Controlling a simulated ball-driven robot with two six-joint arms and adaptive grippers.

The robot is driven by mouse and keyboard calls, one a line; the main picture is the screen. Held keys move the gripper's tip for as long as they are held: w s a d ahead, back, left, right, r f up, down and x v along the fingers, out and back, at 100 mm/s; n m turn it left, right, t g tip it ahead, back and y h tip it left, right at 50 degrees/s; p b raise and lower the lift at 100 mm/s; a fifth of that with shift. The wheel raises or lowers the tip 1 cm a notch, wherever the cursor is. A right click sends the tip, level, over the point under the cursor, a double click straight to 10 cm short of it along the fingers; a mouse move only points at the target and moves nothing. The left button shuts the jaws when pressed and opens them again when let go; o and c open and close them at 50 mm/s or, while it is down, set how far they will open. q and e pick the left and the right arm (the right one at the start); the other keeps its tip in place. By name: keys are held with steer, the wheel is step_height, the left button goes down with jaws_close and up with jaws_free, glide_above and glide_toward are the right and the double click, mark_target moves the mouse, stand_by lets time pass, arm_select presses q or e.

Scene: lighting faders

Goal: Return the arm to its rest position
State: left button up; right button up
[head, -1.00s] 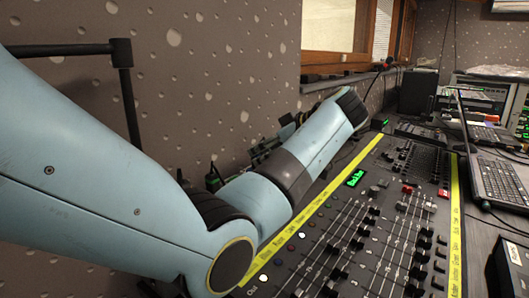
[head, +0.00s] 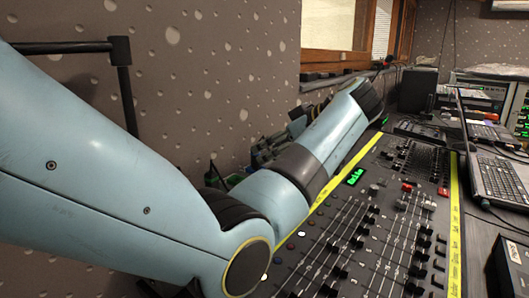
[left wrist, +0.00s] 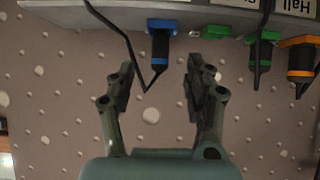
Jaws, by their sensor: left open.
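My left arm (head: 110,170) comes in from the left, bends at the elbow and reaches over the left edge of the mixing console (head: 375,225). My left gripper (head: 270,149) is partly hidden behind my forearm, between it and the wall. My right gripper is not in view.
Blue (left wrist: 161,40), green (left wrist: 262,50) and orange (left wrist: 301,60) cable plugs hang from the grey panel near the fingers. The dimpled wall (head: 220,70) is close behind. A laptop (head: 495,178) stands at right.

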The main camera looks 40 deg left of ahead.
arm_select(q)
steer(key=v, duration=0.9)
